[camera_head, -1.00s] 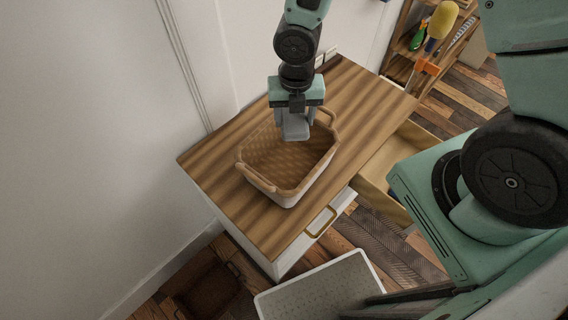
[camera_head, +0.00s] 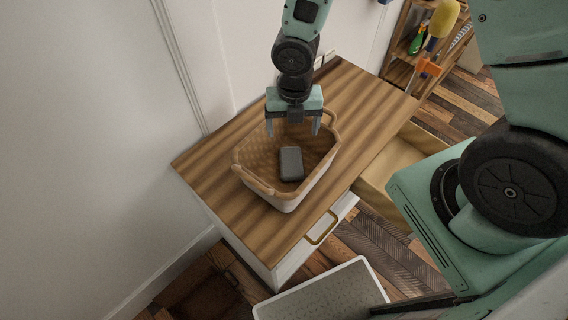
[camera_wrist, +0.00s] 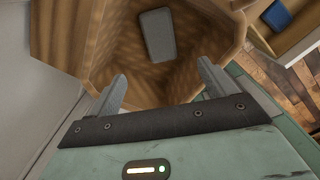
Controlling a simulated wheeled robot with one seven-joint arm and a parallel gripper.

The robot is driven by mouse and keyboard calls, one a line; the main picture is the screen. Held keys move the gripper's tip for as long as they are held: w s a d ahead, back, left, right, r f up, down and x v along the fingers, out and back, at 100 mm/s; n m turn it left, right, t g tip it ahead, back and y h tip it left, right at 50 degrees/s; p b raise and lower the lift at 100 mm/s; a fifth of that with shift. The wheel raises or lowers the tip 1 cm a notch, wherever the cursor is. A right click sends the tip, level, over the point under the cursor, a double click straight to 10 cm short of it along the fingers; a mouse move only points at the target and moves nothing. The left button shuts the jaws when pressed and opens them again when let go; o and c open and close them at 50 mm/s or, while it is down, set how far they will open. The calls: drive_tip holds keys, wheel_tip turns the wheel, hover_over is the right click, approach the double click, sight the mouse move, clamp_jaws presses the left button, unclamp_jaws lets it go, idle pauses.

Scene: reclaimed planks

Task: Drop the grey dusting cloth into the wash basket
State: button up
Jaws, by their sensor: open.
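The wash basket (camera_head: 262,184) is a brown woven basket with a pale outside, standing on the wooden top of a white cabinet. The grey dusting cloth (camera_head: 291,163) is a dark grey folded block lying inside the basket. In the wrist view the cloth (camera_wrist: 157,35) lies within the basket (camera_wrist: 60,40), apart from my fingers. My gripper (camera_head: 293,127) is open and empty above the far part of the basket, with its fingers spread. It also shows open in the wrist view (camera_wrist: 162,88).
The wooden cabinet top (camera_head: 225,150) is bare around the basket. An open drawer (camera_head: 405,155) juts out at the right, and a blue item (camera_wrist: 278,16) lies there in the wrist view. A white-rimmed tray (camera_head: 325,292) is below in front. A shelf (camera_head: 405,50) with tools stands behind.

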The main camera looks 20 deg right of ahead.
wheel_tip(320, 180, up, 18)
drive_tip(key=p, duration=0.3)
drive_tip(key=shift+f, duration=0.25)
drive_tip(key=s+a+m+b, duration=0.2)
drive_tip(key=s+m, duration=0.6)
drive_tip(key=m, duration=0.4)
drive_tip(key=s+a+m+b, duration=0.3)
drive_tip(key=s+m, duration=0.5)
drive_tip(key=m, duration=0.4)
drive_tip(key=shift+s+a+f+y, duration=0.2)
drive_tip(key=shift+s+a+y, duration=0.15)
drive_tip(key=shift+a, duration=0.25)
